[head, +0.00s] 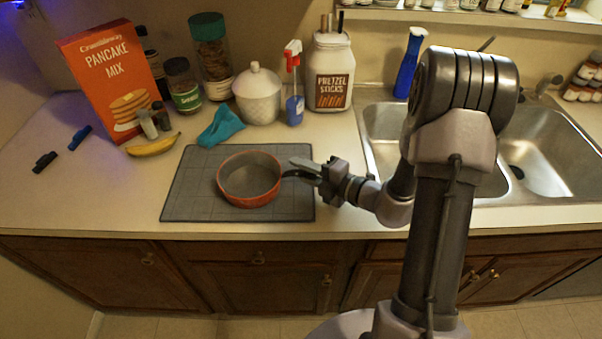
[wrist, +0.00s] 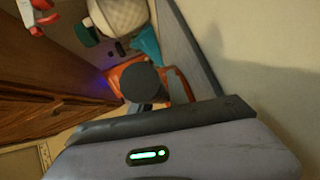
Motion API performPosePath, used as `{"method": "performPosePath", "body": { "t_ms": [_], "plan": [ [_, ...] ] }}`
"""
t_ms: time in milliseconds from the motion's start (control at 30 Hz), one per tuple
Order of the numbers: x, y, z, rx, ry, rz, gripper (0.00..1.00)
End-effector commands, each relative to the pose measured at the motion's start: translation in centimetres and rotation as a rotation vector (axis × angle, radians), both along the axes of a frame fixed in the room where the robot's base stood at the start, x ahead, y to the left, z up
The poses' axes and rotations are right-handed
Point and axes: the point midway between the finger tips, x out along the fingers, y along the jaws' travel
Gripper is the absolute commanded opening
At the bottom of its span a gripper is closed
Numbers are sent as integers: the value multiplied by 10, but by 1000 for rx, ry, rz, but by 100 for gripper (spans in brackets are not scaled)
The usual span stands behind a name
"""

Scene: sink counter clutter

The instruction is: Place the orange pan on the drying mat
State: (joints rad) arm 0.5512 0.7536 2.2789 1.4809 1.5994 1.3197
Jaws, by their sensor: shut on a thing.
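The orange pan (head: 249,195) is a round, low pan with a grey inside and a dark handle pointing right. My gripper (head: 306,171) is shut on the pan's handle, at the mat's right side. The jaws hide part of the handle. In the wrist view the pan's orange side (wrist: 181,90) shows partly, behind a dark round end.
Behind the mat stand a teal cloth (head: 221,126), a white lidded jar (head: 258,95), a spray bottle (head: 294,95) and a pretzel jar (head: 332,75). A banana (head: 153,145) and pancake box (head: 110,75) are left. The sink (head: 545,150) is right.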

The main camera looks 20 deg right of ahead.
Motion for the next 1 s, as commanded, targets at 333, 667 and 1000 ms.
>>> {"method": "performPosePath", "body": {
  "t_ms": [333, 667, 1000],
  "plan": [
    [0, 0, 0, -3, -1, 0, 34],
    [0, -1, 0, -3, -1, 0, 42],
    [-44, -34, 16, -2, 0, -8, 42]
  ]
}}
